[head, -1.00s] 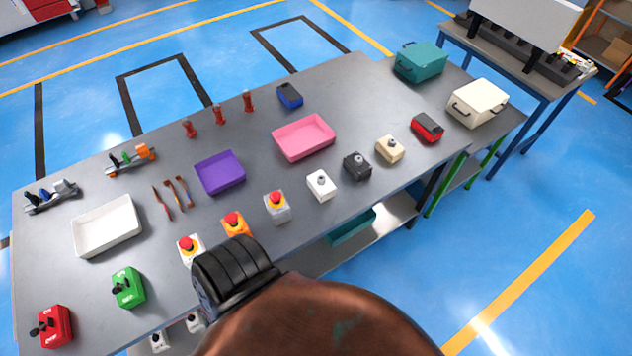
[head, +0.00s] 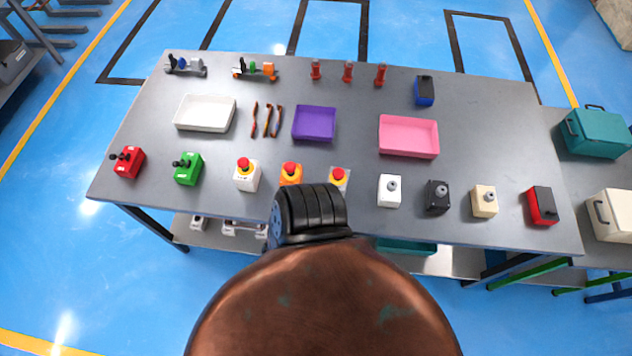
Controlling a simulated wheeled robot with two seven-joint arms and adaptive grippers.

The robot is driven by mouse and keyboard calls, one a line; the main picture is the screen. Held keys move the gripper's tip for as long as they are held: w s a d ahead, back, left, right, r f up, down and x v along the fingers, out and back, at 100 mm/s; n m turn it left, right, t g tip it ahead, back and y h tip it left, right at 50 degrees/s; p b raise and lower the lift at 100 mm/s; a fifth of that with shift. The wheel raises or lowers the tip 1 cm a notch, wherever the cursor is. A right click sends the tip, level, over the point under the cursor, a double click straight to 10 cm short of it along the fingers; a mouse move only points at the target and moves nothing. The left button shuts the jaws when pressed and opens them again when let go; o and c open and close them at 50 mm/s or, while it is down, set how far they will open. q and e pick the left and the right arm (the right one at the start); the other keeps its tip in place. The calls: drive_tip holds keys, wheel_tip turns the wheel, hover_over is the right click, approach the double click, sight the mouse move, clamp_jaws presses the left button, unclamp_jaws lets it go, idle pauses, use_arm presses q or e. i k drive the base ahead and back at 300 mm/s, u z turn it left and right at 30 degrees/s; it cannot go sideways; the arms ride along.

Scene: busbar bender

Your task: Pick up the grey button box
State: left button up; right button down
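The grey button box (head: 339,179) stands on the front part of the grey table (head: 265,207), near the middle. It has a red mushroom button on a yellow ring on top. A dark ribbed part of my own body hides some of its lower front. An orange button box (head: 291,173) and a white button box (head: 246,176), both with the same red button, stand to its left. A white box with a grey knob (head: 389,190) stands to its right. Neither gripper is in view.
Green (head: 187,169) and red (head: 127,162) lever boxes stand at front left. Black (head: 437,197), beige (head: 484,202) and red (head: 542,206) boxes stand at front right. White (head: 205,113), purple (head: 314,124) and pink (head: 408,137) trays lie behind. A teal case (head: 597,133) sits at far right.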

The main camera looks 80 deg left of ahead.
sight(341, 184)
drive_tip(key=u, duration=2.1)
